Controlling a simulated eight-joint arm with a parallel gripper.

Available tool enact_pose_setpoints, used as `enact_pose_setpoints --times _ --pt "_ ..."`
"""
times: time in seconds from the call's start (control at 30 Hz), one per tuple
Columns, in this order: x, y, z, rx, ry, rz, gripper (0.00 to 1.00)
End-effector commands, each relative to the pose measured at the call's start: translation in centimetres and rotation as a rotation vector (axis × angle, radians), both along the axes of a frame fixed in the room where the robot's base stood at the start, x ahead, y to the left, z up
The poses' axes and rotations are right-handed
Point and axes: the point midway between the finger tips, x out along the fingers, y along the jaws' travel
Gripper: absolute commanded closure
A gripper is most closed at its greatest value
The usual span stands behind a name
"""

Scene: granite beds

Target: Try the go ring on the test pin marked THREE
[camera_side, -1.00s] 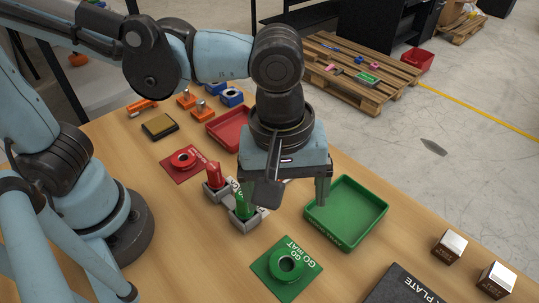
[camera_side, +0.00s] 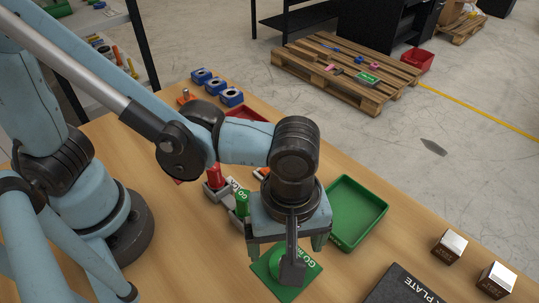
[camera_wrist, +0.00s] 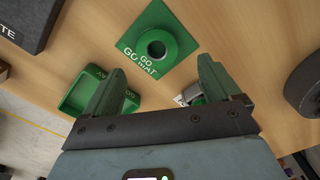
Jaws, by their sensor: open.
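The green go ring (camera_wrist: 143,44) sits on the square green GO mat (camera_wrist: 180,42), ahead of my gripper in the wrist view. In the side view my gripper (camera_side: 290,260) is above the GO mat (camera_side: 309,277) and hides most of the ring. The fingers stand apart with nothing between them; in the wrist view my gripper (camera_wrist: 160,75) has the ring beyond its tips. An orange-based test pin (camera_side: 186,96) shows at the back of the bench, partly hidden by my arm. No THREE marking is readable.
A green tray (camera_side: 377,198) is right of my gripper. Green (camera_side: 242,203) and red (camera_side: 214,178) handled pieces stand in grey holders to its left. Blue blocks (camera_side: 231,97) are at the back. A dark plate (camera_side: 405,287) and two cubes (camera_side: 450,246) are at right.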

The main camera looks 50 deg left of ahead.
Motion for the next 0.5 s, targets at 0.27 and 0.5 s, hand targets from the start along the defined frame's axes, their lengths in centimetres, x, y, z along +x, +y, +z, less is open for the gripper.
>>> enact_pose_setpoints --times 0.27,0.5 --pt "0.0 -0.6 -2.7 0.0 0.0 -0.001 0.1" --pt "0.0 -0.7 -4.8 0.0 0.0 0.0 0.1"
